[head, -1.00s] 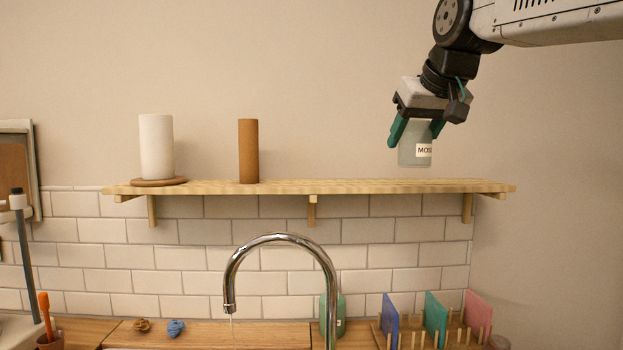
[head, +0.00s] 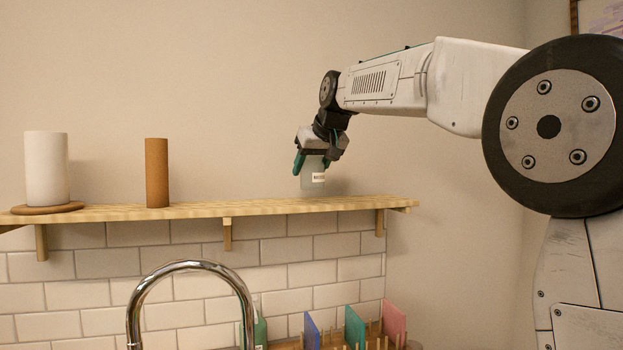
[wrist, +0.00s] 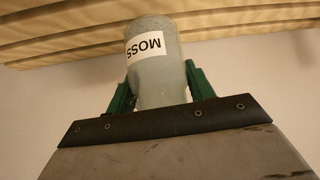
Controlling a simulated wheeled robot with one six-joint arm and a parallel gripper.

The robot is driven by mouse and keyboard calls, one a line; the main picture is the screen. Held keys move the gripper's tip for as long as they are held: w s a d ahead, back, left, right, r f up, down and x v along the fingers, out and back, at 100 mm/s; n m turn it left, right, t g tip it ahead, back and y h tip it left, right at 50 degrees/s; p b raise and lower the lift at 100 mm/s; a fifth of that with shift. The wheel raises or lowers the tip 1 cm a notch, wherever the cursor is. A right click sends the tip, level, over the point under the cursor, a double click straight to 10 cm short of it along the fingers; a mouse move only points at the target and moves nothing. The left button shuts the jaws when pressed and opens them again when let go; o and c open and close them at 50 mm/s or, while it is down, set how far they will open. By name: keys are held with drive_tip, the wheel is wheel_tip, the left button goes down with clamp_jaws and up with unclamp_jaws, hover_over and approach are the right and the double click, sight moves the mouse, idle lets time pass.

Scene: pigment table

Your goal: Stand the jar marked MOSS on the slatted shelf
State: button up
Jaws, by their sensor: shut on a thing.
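The MOSS jar (head: 312,183) is a pale grey-green jar with a white label, held upright in my gripper (head: 312,165). My gripper points down with its green fingers shut on the jar's sides. The jar's base is at or just above the right part of the slatted shelf (head: 270,206); I cannot tell whether it touches. In the wrist view the jar (wrist: 162,85) sits between both fingers, its label reading MOSS upside down, with the shelf slats (wrist: 70,35) beyond it.
A white cylinder (head: 47,165) on a round wooden base (head: 48,208) and a brown cylinder (head: 157,172) stand on the shelf's left part. The shelf between the brown cylinder and the jar is clear. A chrome tap (head: 190,266) and coloured boards (head: 355,326) are below.

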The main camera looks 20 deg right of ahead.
sight(311, 178)
drive_tip(key=shift+f, duration=1.4)
drive_tip(key=shift+f, duration=0.15)
drive_tip(key=o, duration=1)
drive_tip(key=shift+s+r, duration=0.25)
drive_tip(key=shift+r, duration=0.2)
drive_tip(key=v, duration=1.1)
drive_tip(key=shift+s, duration=0.15)
